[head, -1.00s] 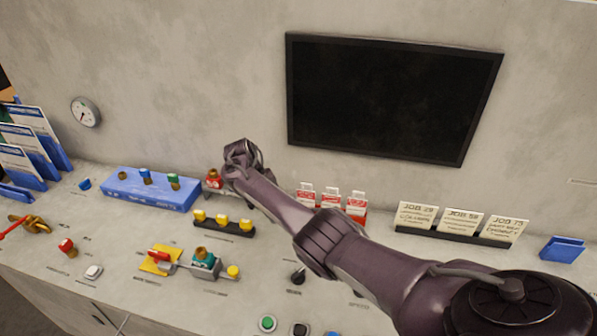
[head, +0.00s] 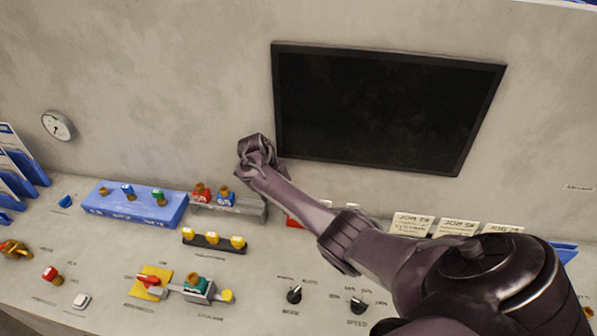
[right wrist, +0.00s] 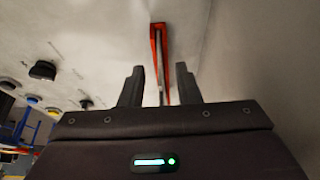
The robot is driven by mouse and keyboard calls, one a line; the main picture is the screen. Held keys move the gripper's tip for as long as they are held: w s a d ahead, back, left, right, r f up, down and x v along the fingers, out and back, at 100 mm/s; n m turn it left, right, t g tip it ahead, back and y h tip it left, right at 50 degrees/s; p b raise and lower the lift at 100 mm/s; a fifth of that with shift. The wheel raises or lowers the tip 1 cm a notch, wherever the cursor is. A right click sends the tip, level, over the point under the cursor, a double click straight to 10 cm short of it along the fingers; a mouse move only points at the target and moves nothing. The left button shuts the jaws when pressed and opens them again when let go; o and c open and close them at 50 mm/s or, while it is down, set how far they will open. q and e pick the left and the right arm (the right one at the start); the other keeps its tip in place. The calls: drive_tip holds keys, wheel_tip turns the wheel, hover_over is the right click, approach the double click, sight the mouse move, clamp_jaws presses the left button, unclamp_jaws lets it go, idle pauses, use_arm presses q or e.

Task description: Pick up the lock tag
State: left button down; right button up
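A red-edged tag (right wrist: 155,38) with a pale grey middle stands out ahead of my right gripper (right wrist: 160,70) in the right wrist view. The gripper's two dark fingers are apart, and the tag's narrow strip shows in the gap between them. I cannot tell if it touches a finger. In the head view my right arm reaches in from the right and covers most of the tag row; only a bit of red (head: 294,222) shows beside the forearm. The fingers cannot be made out there. My left gripper is in neither view.
A blue block (head: 135,207) with small knobs and a grey stand (head: 245,208) with red and blue locks are left of my arm. A yellow-topped rack (head: 213,242) and MODE knob (head: 294,294) lie nearer. Job cards (head: 410,224) stand right. A dark screen (head: 385,110) hangs behind.

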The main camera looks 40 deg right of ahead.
drive_tip(key=s+d+p, duration=0.2)
drive_tip(key=s, duration=0.1)
drive_tip(key=s+d+p, duration=0.1)
drive_tip(key=shift+s+d+f, duration=0.15)
drive_tip(key=shift+f, duration=0.4)
clamp_jaws()
